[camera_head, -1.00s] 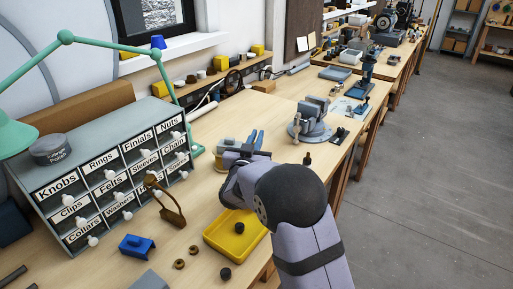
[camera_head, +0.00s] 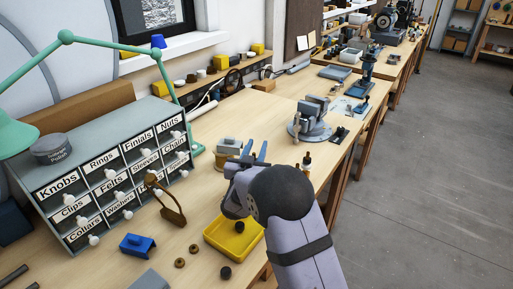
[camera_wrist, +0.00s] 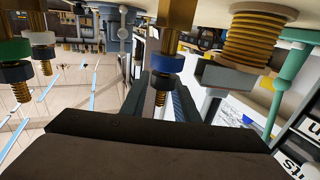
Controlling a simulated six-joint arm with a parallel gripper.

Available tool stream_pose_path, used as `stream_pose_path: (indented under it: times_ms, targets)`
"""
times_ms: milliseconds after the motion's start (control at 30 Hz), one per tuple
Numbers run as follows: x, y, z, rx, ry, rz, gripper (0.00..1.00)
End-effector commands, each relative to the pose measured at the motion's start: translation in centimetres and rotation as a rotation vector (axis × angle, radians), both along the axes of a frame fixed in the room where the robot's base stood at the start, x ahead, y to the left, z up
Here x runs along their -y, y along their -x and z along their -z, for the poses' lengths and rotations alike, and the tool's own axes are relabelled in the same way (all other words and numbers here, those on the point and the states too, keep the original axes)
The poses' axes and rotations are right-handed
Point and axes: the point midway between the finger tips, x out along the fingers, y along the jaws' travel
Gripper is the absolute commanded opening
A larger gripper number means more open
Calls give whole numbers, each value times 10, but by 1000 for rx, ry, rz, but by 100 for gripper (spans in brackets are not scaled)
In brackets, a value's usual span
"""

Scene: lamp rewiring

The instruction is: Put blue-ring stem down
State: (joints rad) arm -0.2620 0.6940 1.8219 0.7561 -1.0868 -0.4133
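The blue-ring stem (camera_wrist: 166,62) is a brass rod with a blue ring, a dark collar below it in the picture and a threaded tip. It shows at the middle of the wrist view, which looks upside down. Its base runs out of the top of the picture, so its footing is hidden. My gripper (camera_wrist: 161,100) has its two blue-grey fingers spread on both sides of the stem's tip, with gaps visible. In the head view my gripper (camera_head: 256,152) points away over the table, just beyond the yellow tray, and the blue-ring stem cannot be made out there.
A green-ring stem (camera_wrist: 13,48) and a white-ring stem (camera_wrist: 41,38) are close by on the left of the wrist view. The yellow tray (camera_head: 212,236), drawer cabinet (camera_head: 28,184) and vise (camera_head: 311,122) surround the spot.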

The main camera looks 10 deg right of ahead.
Motion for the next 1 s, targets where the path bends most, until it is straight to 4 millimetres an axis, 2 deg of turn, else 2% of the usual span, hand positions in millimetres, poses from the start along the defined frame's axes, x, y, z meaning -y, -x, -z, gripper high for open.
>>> stream_pose_path:
  times_ms: [400,667,700,1000]
  targets:
    - [0,0,-5,0,0,0,27]
    - [-13,30,-2,0,0,-2,27]
    - [-11,29,-12,7,-3,1,27]
    - [-11,28,-58,4,-3,0,27]
